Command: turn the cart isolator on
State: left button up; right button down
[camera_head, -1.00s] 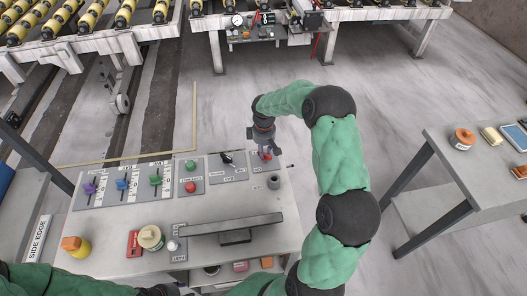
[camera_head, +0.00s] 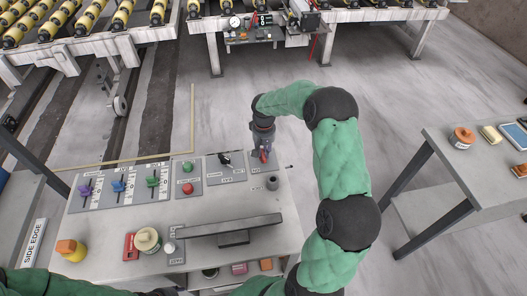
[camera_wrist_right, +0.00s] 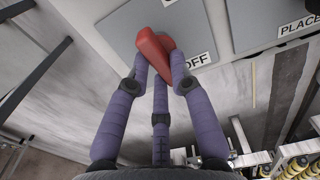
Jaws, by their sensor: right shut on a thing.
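The cart isolator shows as a red rotary handle (camera_wrist_right: 153,58) on a grey plate with an OFF label (camera_wrist_right: 198,60) in the right wrist view. In the head view the red handle (camera_head: 264,157) sits at the right end of the panel row. My right gripper (camera_wrist_right: 160,70) has its purple fingers closed around the red handle. In the head view this gripper (camera_head: 264,150) comes down over the plate and hides part of it. My left arm shows only at the bottom left edge of the head view, and its gripper's fingers cannot be made out.
The console (camera_head: 110,243) carries coloured sliders, a green and a red button (camera_head: 187,188), and a black selector (camera_head: 225,158). A long grey bar (camera_head: 228,226) lies across its front. A side table (camera_head: 440,142) stands at right, with open floor between.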

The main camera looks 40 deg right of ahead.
jog(key=shift+m, duration=0.5)
jog(key=c, duration=1.1)
grip_release()
notch_tip(320, 180, up, 12)
